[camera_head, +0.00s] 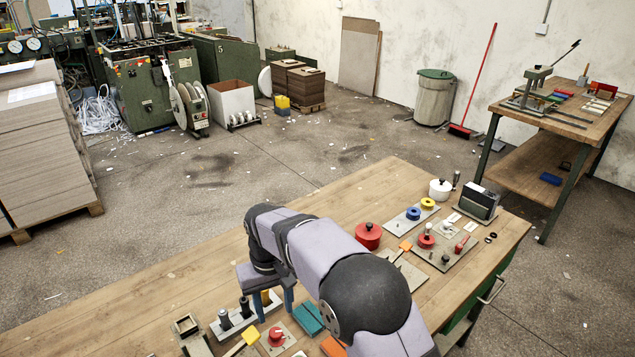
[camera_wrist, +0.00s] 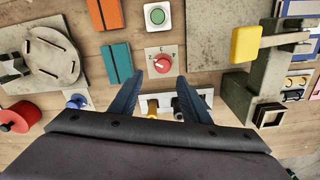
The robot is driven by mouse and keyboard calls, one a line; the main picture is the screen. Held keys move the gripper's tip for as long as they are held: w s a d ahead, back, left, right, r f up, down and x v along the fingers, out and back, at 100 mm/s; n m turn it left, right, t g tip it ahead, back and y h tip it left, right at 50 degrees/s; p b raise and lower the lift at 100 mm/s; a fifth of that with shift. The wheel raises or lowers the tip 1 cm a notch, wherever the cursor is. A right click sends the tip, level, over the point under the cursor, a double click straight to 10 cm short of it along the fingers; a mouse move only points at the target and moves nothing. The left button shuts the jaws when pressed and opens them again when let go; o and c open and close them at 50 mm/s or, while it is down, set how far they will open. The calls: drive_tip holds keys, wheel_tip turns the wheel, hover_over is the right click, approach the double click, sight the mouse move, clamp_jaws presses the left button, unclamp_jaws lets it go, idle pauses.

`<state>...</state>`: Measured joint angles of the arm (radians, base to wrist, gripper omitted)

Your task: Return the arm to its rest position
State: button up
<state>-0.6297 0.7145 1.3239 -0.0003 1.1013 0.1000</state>
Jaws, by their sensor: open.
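My gripper (camera_head: 276,305) is open over the near part of the wooden bench (camera_head: 130,300), fingers pointing down. Nothing shows between the fingertips in the wrist view (camera_wrist: 158,78). Below it are a pale strip with upright pegs (camera_head: 232,331) and a plate with a red rotary knob (camera_head: 276,337). In the wrist view the red knob (camera_wrist: 162,64) lies just beyond the fingertips, and the strip (camera_wrist: 145,105) shows partly between the fingers. My arm bends across the bench in the head view and hides part of it.
Teal (camera_head: 308,318) and orange (camera_head: 333,347) blocks lie right of my gripper. A red pot (camera_head: 368,235), a white pot (camera_head: 440,189) and a black box (camera_head: 477,203) stand farther along. A green button (camera_wrist: 157,17) shows in the wrist view. The bench's left stretch is clear.

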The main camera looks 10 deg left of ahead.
drive_tip(key=s+d+r+m, duration=0.2)
drive_tip(key=d, duration=1)
drive_tip(key=s+d+f+m, duration=0.2)
drive_tip(key=s+d+m, duration=0.2)
drive_tip(key=s+d, duration=1.3)
drive_tip(key=shift+d, duration=0.55)
drive_tip(key=shift+f, duration=0.1)
